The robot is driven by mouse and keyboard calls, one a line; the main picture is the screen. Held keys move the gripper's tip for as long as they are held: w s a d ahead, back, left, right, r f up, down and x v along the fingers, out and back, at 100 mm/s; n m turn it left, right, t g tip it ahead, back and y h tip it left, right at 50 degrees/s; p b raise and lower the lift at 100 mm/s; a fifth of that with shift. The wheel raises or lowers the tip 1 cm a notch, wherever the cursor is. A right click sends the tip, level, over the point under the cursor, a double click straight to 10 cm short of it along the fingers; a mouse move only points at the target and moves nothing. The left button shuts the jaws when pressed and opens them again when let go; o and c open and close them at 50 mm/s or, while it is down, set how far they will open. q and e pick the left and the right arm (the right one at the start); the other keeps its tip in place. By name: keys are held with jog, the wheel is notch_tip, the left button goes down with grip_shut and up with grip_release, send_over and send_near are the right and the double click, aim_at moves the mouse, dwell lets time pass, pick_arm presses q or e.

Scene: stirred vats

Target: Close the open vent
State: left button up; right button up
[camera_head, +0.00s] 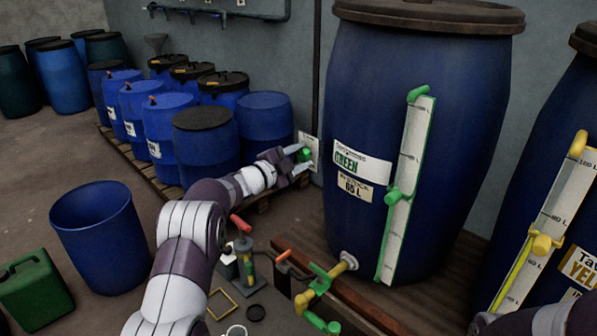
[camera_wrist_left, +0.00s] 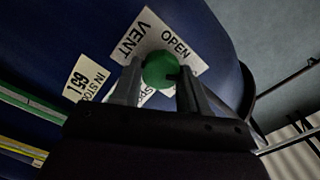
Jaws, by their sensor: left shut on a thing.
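The vent's green knob (camera_head: 305,155) sits before a white plate (camera_head: 314,143) at the left edge of the big blue vat (camera_head: 420,90). In the left wrist view the knob (camera_wrist_left: 159,70) is round, and the plate (camera_wrist_left: 172,32) behind it reads "OPEN" and "VENT". My left gripper (camera_head: 298,163) reaches it from the left. In the wrist view its two fingers (camera_wrist_left: 160,80) are shut on the knob, one on each side. The knob's back is hidden. My right gripper is out of view; only part of that arm shows at the lower right.
A green-marked level gauge (camera_head: 408,190) runs up the vat's front. A yellow tap with green handles (camera_head: 318,290) juts out low. Several blue drums (camera_head: 205,140) stand on a pallet behind my left arm. An open blue tub (camera_head: 98,235) and green canister (camera_head: 35,290) stand left.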

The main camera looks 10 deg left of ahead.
pick_arm(q)
jog(key=m+b, duration=0.1)
jog(key=b, duration=0.1)
jog(key=m+b, duration=0.1)
jog(key=m, duration=0.1)
jog(key=shift+f+b, duration=0.3)
jog(key=shift+b, duration=0.05)
jog(key=shift+r+m+b, duration=0.15)
jog(key=shift+m+b, duration=1.1)
jog(key=shift+m, duration=0.35)
jog(key=o, duration=1.1)
jog(key=shift+d, duration=0.1)
jog(key=shift+c, duration=0.2)
jog(key=b+v, duration=0.2)
jog(key=v, duration=1)
jog(key=shift+s+a, duration=0.2)
jog(key=shift+s, duration=0.1)
